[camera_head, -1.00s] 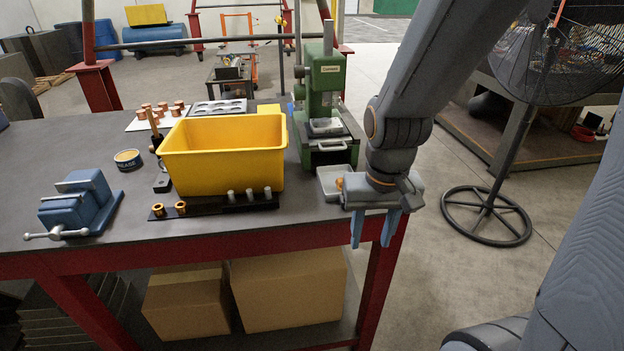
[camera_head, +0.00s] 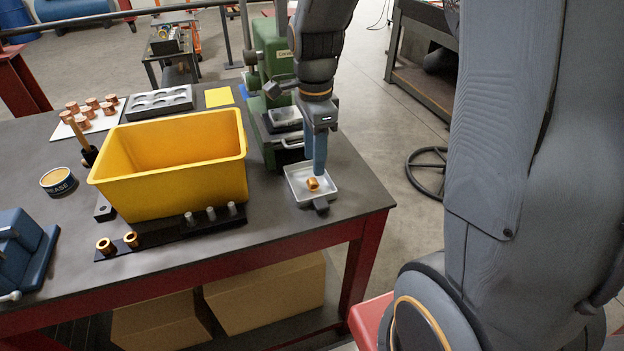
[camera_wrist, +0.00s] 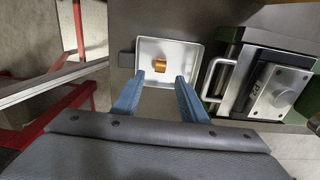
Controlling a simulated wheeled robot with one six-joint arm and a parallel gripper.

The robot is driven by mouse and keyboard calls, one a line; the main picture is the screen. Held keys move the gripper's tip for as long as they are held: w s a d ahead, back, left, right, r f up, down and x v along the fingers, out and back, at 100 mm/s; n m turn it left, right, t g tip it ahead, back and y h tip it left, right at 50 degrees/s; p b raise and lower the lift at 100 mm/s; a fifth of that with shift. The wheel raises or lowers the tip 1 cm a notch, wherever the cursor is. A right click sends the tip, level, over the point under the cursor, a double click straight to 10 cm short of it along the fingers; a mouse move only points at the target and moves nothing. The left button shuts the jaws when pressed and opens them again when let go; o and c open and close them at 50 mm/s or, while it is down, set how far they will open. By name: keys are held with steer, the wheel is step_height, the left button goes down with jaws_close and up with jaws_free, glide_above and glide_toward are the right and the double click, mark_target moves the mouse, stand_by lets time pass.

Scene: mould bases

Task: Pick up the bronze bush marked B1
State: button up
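A small bronze bush (camera_head: 313,184) lies in a shallow white tray (camera_head: 292,181) at the right end of the bench. In the wrist view the bush (camera_wrist: 160,66) sits near the middle of the tray (camera_wrist: 188,53). Two more bronze bushes, a left one (camera_head: 104,246) and a right one (camera_head: 131,239), stand on a black strip (camera_head: 170,236). No B1 mark is readable on any of them. My gripper (camera_wrist: 159,79) is open and empty, its blue fingers pointing at the tray, one to each side of the bush's line. In the head view my gripper (camera_head: 317,168) is just above and behind the bush.
A green press (camera_head: 268,60) stands close behind the tray; its silver plate and handle (camera_wrist: 217,80) are right of my fingers in the wrist view. A yellow bin (camera_head: 170,165) stands left. The bench's red front edge (camera_head: 260,243) is near the tray.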

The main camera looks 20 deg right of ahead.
mark_target(313, 180)
steer(key=shift+a+f+p, duration=0.2)
steer(key=shift+f+p, duration=0.75)
steer(key=shift+f, duration=2.15)
jaws_close()
